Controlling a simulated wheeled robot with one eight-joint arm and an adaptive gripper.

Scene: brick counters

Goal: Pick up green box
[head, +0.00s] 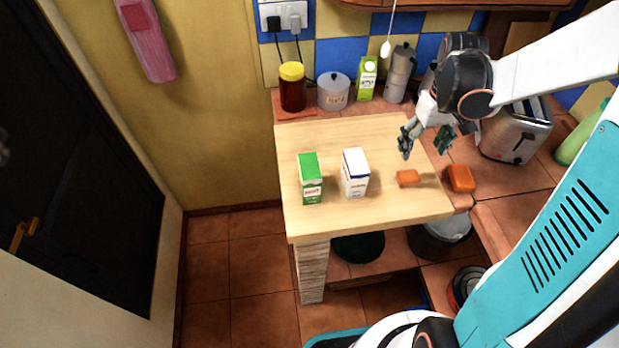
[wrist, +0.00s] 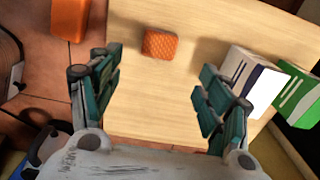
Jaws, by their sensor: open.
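The green box (head: 310,178) is a green and white carton standing upright on the left part of the wooden board (head: 405,212).
A white and blue carton (head: 355,173) stands right beside the green box, on the gripper's side. An orange block (head: 408,178) lies on the board; another orange item (head: 460,178) is right of it. The board's front left is clear.

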